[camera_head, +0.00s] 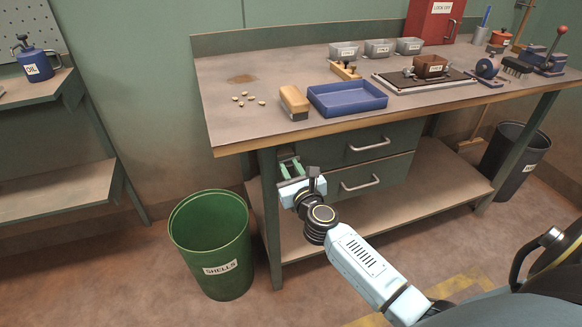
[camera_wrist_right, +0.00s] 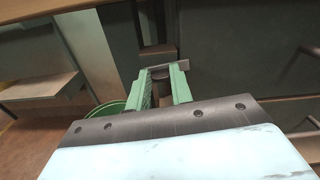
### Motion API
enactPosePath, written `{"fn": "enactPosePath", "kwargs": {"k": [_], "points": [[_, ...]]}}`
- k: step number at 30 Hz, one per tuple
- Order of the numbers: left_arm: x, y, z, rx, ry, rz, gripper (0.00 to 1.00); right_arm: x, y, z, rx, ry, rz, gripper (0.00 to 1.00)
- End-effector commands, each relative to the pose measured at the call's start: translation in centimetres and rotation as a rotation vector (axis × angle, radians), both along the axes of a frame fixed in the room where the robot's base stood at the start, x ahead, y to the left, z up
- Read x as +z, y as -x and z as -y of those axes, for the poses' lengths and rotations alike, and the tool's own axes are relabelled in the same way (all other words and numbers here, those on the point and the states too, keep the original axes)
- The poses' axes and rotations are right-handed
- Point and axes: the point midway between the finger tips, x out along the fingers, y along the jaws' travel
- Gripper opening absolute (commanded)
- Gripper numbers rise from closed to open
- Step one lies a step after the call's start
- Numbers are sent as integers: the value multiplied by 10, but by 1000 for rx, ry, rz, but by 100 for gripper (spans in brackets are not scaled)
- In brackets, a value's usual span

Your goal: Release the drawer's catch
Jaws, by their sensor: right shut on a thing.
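The workbench has two dark green drawers, an upper one (camera_head: 355,146) and a lower one (camera_head: 350,178), each with a pale bar handle; both look closed. My right gripper (camera_head: 289,163) is at the left end of the drawers, just under the bench top. In the right wrist view its two green fingers (camera_wrist_right: 160,78) are shut on a small dark grey piece, apparently the catch (camera_wrist_right: 162,73). My left gripper is not in view.
A green shells bin (camera_head: 210,268) stands left of the bench leg, close below my right gripper. The bench's lower shelf (camera_head: 425,185) is bare. On top are a blue tray (camera_head: 347,108), a wood-backed brush (camera_head: 294,102) and several nuts (camera_head: 248,99).

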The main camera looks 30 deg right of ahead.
Motion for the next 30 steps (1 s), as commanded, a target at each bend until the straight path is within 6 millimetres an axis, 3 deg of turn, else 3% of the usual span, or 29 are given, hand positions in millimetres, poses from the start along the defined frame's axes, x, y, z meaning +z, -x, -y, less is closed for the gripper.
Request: {"fn": "enactPosePath", "kwargs": {"k": [6, 15, 30], "points": [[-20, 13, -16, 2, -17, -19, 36, 1, 0, -1, 1, 170, -44, 0], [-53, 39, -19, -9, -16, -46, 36, 1, 0, -2, 2, 448, -111, 0], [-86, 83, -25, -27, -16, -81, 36, -1, 0, -2, 2, 912, -223, 0]]}}
